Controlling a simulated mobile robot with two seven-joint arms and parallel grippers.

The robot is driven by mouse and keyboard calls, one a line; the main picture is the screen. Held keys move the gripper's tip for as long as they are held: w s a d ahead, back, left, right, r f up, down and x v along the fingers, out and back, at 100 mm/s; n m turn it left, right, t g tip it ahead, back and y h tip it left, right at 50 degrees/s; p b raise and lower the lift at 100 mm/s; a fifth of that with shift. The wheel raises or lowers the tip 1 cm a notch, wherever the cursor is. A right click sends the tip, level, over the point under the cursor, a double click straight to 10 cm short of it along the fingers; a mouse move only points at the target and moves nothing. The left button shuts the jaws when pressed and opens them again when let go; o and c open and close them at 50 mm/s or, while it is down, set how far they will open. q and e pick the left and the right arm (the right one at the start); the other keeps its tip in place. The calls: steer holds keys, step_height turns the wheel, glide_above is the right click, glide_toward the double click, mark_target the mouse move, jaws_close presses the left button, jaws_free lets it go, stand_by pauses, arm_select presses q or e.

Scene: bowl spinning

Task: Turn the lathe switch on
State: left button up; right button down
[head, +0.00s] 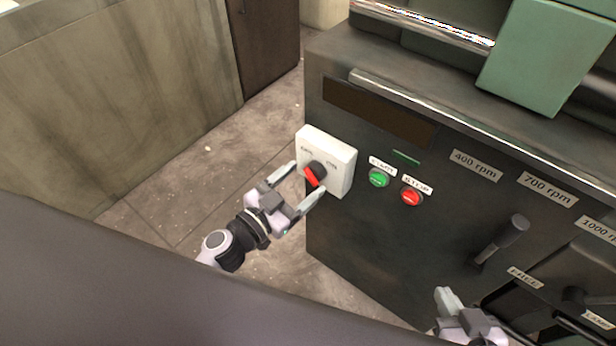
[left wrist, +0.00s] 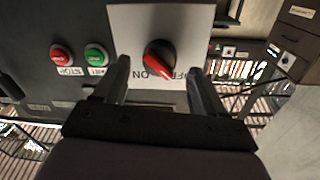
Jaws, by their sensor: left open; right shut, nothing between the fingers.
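The lathe switch is a black and red rotary knob (head: 315,174) on a white box (head: 340,160) at the left end of the dark lathe front. My left gripper (head: 309,180) is open in front of it, with one finger on each side of the knob. In the left wrist view the knob (left wrist: 159,59) sits between the spread fingers, its red pointer slanted between the OFF and ON labels. I cannot tell whether the fingers touch it. My right gripper (head: 449,304) is shut and empty at the bottom, low before the lathe front.
A green START button (head: 378,178) and a red STOP button (head: 411,196) are right of the white box. A black lever (head: 501,241) and rpm labels are further right. A metal rail (head: 450,120) runs along the lathe's upper front. The floor (head: 210,160) left of the lathe is clear.

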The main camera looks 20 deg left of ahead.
mark_target(313, 174)
arm_select(q)
steer(key=shift+x, duration=0.9)
steer(key=shift+w+d, duration=0.2)
steer(key=shift+w, duration=0.05)
steer(key=c, duration=1)
